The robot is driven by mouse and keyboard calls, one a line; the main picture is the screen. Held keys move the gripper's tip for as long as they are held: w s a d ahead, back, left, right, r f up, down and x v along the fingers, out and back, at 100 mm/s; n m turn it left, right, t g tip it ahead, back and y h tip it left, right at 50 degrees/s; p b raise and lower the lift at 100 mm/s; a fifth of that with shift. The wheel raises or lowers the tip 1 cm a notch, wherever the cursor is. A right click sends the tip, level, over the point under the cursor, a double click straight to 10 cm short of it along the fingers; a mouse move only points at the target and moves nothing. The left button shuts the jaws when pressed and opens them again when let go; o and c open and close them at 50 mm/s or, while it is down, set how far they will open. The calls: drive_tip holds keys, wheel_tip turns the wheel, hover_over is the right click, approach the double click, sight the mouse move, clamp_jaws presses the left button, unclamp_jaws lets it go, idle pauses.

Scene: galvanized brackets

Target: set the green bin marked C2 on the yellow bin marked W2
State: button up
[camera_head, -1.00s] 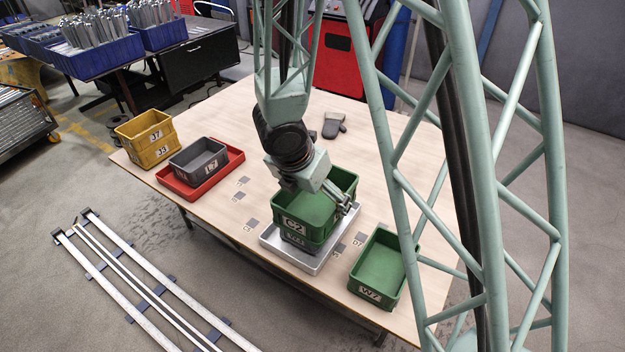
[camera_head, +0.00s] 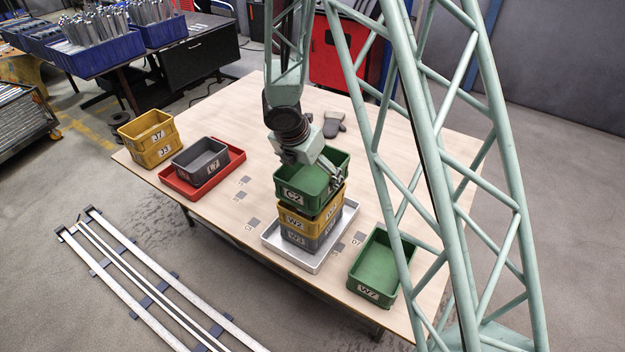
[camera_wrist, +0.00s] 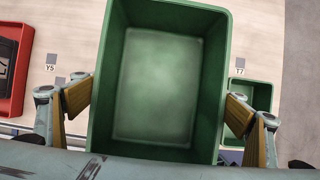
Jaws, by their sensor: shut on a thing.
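The green bin marked C2 (camera_head: 297,194) is upright above the yellow bin marked W2 (camera_head: 298,222), roughly lined up with it. I cannot tell whether its base touches the yellow rim. The yellow bin sits on a grey bin (camera_head: 305,242) in a silver tray (camera_head: 268,240). My gripper (camera_head: 318,163) is shut on the green bin from above. In the wrist view the empty green bin (camera_wrist: 160,85) fills the middle, with a finger pad against each side wall. It hides the yellow bin there.
A green bin marked W7 (camera_head: 368,291) stands close by on the right. A glove (camera_head: 333,122) lies at the back. The table between the trays is clear.

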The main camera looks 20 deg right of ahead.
sight(312, 182)
drive_tip(key=shift+w, duration=0.1)
drive_tip(key=shift+w+d, duration=0.1)
drive_tip(key=shift+w, duration=0.1)
drive_tip(key=shift+w+f, duration=0.1)
drive_tip(key=shift+f, duration=0.25)
drive_tip(key=shift+f+b, duration=0.5)
drive_tip(key=shift+f, duration=0.95)
drive_tip(key=shift+f+b, duration=0.6)
drive_tip(key=shift+b, duration=0.1)
drive_tip(key=o, duration=0.8)
drive_tip(key=shift+r, duration=0.15)
drive_tip(key=shift+r+p, duration=0.75)
drive_tip(key=shift+p, duration=0.15)
drive_tip(key=p+v, duration=0.3)
drive_tip(key=v, duration=0.8)
drive_tip(key=shift+a, duration=0.2)
